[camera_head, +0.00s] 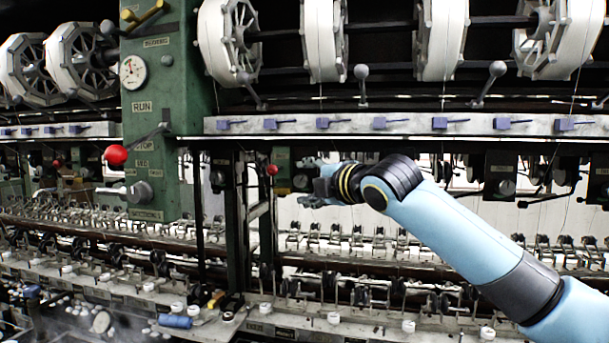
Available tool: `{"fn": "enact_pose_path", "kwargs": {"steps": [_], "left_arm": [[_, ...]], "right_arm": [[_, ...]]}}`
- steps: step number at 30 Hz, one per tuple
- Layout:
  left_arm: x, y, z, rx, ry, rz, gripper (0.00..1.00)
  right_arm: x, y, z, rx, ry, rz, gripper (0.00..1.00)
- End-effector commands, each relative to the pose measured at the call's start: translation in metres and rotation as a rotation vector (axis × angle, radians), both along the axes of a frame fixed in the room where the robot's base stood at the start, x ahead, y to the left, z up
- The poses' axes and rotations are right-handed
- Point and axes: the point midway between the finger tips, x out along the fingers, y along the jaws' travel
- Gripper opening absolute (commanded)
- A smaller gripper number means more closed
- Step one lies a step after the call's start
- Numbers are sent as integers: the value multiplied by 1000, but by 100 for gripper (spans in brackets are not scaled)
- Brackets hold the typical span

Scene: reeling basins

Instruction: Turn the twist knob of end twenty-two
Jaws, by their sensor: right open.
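My right gripper (308,183) reaches in from the right on a light-blue arm. It is open, with its fingers pointing left and nothing between them that I can make out. It is in front of, or close to, a small dark box with a round knob (300,181) on the machine; whether they touch cannot be told. Similar boxes with round knobs (506,187) stand further right along the same row. No number for end twenty-two is readable, so I cannot tell which knob is its own. My left gripper is not in view.
A green machine column (155,115) carries a gauge, a red ball lever (116,155) and RUN and STOP labels. White reels (325,40) hang above a rail (400,123) with blue clips. Basins with white knobs (333,318) run along the front. Thin threads hang at the right.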

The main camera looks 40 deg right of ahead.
Motion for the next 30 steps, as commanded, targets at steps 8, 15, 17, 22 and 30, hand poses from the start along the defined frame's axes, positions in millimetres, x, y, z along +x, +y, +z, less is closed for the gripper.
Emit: {"fn": "enact_pose_path", "kwargs": {"steps": [8, 15, 17, 22, 30], "left_arm": [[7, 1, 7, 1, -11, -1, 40], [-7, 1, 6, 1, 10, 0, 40], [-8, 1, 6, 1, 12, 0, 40], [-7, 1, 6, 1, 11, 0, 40], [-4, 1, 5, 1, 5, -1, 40]], "right_arm": [[19, -1, -2, -1, -1, 0, 54], [19, -2, -3, -2, 0, 0, 51], [19, -2, -3, -2, 0, 0, 43], [18, -2, -3, -2, 0, 0, 21], [18, -2, -3, 0, -1, 0, 0]]}}
